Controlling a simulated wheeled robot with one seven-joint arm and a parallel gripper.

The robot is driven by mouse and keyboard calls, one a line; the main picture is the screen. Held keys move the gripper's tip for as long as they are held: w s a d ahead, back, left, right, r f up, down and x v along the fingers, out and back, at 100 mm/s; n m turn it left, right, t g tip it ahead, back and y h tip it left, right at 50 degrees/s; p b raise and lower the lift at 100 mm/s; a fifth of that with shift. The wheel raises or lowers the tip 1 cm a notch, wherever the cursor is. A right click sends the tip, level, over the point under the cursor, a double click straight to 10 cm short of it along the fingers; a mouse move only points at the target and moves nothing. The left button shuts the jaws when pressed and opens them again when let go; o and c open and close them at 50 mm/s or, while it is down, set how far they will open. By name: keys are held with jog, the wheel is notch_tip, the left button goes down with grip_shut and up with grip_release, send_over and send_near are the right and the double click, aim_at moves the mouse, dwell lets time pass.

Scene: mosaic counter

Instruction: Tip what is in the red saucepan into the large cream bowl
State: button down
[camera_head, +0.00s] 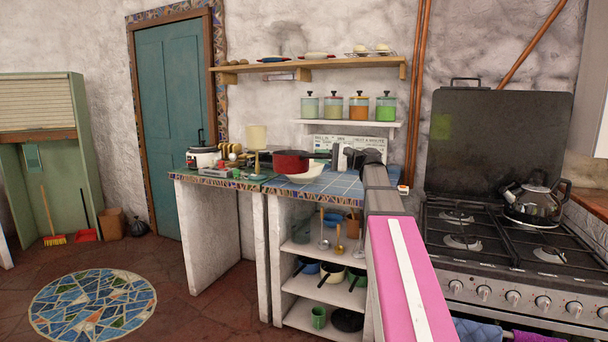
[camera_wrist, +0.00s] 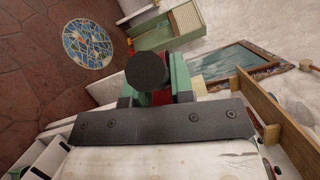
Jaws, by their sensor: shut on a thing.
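The red saucepan (camera_head: 290,163) is in the air over the blue-tiled counter, looking about level in the head view. Its dark handle points right to my gripper (camera_head: 340,157), which is shut on it. The large cream bowl (camera_head: 304,178) stands on the counter below the pan, its upper part partly hidden by it. What is in the pan cannot be seen. In the wrist view the dark round handle end (camera_wrist: 148,70) shows at my gripper's jaws, with a small patch of red saucepan (camera_wrist: 162,97) behind.
A white cooker pot (camera_head: 203,157) and small items crowd the counter's left part. Shelves (camera_head: 350,123) with jars (camera_head: 359,107) hang behind. The stove (camera_head: 480,245) with a kettle (camera_head: 537,200) stands right. Some tiled counter (camera_head: 340,185) right of the bowl is clear.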

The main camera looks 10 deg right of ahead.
jog(key=w+d+f, duration=0.1)
jog(key=w, duration=2)
jog(key=shift+w+d+f, duration=0.2)
jog(key=shift+w+d, duration=0.05)
jog(key=shift+w, duration=0.05)
jog(key=shift+r, duration=0.1)
jog(key=w+d+r+m+t+y, duration=0.1)
jog(key=w+d+r+m+t, duration=0.1)
jog(key=m+t, duration=0.3)
jog(key=w+d+r+m+t, duration=0.3)
jog(key=w+d+m+t, duration=0.1)
jog(key=m, duration=0.8)
jog(key=shift+w+r+m+t+y, duration=0.3)
jog(key=shift+t+y, duration=0.1)
jog(key=shift+t, duration=0.1)
